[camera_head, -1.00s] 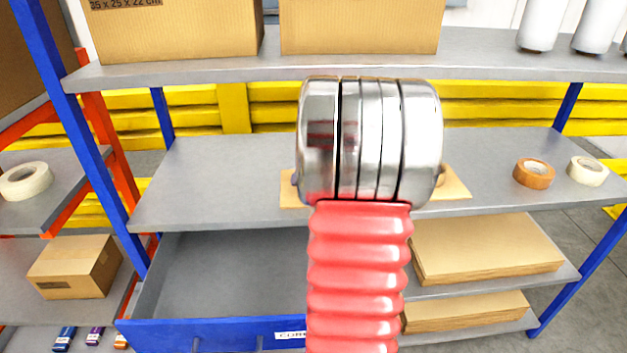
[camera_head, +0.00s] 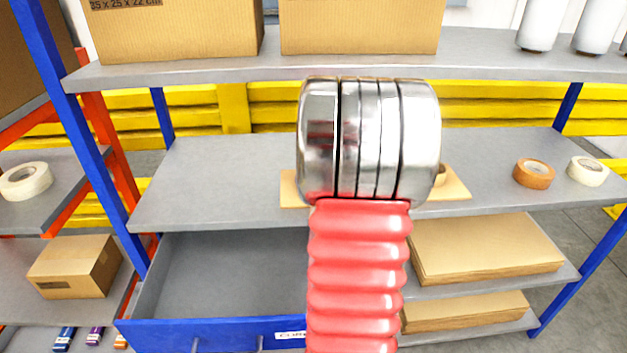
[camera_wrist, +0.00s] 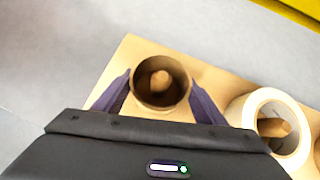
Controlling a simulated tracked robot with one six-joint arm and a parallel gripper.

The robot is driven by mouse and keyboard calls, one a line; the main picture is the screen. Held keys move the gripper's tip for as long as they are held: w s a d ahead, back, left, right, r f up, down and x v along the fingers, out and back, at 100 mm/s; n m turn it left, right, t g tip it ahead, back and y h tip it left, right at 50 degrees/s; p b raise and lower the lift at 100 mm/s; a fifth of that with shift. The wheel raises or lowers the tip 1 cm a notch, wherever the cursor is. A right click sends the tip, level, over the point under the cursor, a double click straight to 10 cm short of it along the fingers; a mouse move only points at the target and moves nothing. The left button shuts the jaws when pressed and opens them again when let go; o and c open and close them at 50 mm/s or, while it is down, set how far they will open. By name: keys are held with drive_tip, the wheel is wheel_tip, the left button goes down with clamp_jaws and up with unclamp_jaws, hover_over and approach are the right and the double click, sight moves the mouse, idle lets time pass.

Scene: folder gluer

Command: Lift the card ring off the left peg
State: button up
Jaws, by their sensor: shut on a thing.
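In the wrist view, a brown card ring (camera_wrist: 147,97) sits between the two purple fingers of my gripper (camera_wrist: 160,90), which is shut on it. A wooden peg (camera_wrist: 160,82) shows inside the ring's opening. I cannot tell how high the ring is on the peg. The ring is above the left part of a tan board (camera_wrist: 118,68). To its right, a white ring (camera_wrist: 242,108) surrounds another brown peg (camera_wrist: 273,127). In the head view, my arm hides the gripper and most of the board (camera_head: 455,187); a bit of a brown item shows at the arm's right.
The board lies on a grey middle shelf (camera_head: 220,165), clear to its left. An orange tape roll (camera_head: 533,173) and a cream roll (camera_head: 588,171) lie at right. Cardboard boxes (camera_head: 360,25) stand on the shelf above. An open blue-fronted drawer (camera_head: 215,335) is below.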

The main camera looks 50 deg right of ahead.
drive_tip(key=c, duration=0.4)
drive_tip(key=shift+r, duration=0.15)
wheel_tip(320, 180, up, 10)
drive_tip(key=shift+f, duration=0.1)
idle(0.6)
idle(0.4)
